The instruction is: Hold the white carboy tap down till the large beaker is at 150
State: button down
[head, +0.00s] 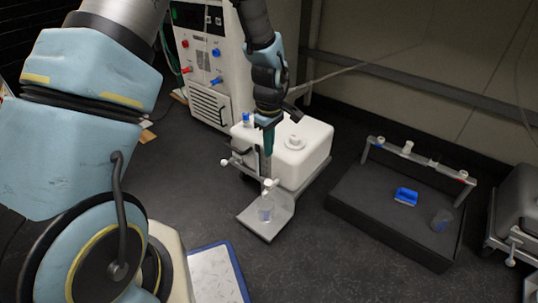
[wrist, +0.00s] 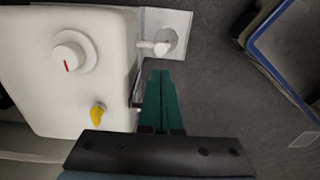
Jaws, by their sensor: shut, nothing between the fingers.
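The white carboy (head: 308,150) lies on a low stand. In the wrist view, the carboy (wrist: 98,100) fills the left side. Its white tap (head: 268,184) sticks out at the front, and it also shows in the wrist view (wrist: 161,48). A clear beaker (head: 265,212) stands upright under the tap on a grey metal plate (head: 257,232). Its level and markings are too small to read. My gripper (head: 268,155) is shut and empty, pointing down above the tap. In the wrist view, the green fingertips (wrist: 160,74) appear just short of the tap; contact cannot be told.
A white machine (head: 210,70) with coloured knobs stands behind the carboy. To the right is a dark shaker platform (head: 385,205) with a rail, a blue block (head: 406,196) and a small clear vessel (head: 441,220). A blue-edged tray (head: 215,275) lies in front. A grey vessel (head: 520,205) stands far right.

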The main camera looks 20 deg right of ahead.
aim_at(266, 183)
notch_tip(266, 183, down, 12)
jog(key=b, duration=0.5)
jog(key=shift+r, duration=0.1)
jog(key=shift+a+f, duration=0.15)
jog(key=shift+f, duration=1)
jog(key=shift+a+f, duration=0.2)
jog(key=shift+a, duration=0.1)
dwell(0.8)
dwell(1.5)
notch_tip(266, 183, up, 15)
jog(key=d+p, duration=0.1)
jog(key=p, duration=0.7)
